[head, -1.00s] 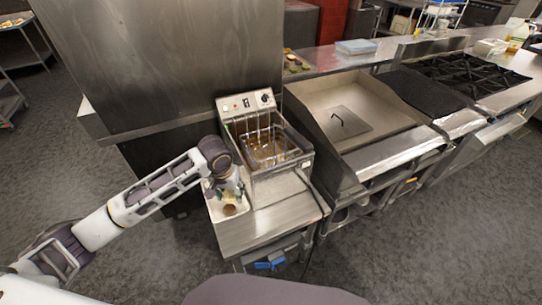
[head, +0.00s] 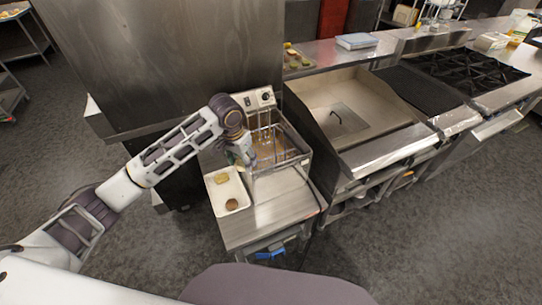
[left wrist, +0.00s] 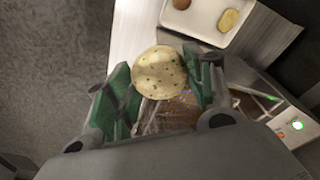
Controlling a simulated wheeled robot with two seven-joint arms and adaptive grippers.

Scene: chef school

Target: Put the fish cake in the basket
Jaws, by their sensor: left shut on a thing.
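The fish cake (left wrist: 158,72) is a round, pale disc with dark specks, held between the green fingers of my left gripper (left wrist: 160,88). In the head view my left gripper (head: 243,156) is over the front left of the fryer, and the fish cake is not clearly seen there. The wire basket (head: 277,150) sits in the fryer, just right of the gripper and partly hidden behind it. In the left wrist view part of the basket (left wrist: 172,116) shows below and behind the fish cake. My right gripper is not in view.
A white tray (head: 243,205) left of the fryer holds a brown round piece (head: 232,203) and a yellowish oval piece (head: 221,179). The fryer's control panel (head: 253,99) stands behind the basket. A griddle (head: 372,111) is to the right. The steel counter front (head: 275,205) is clear.

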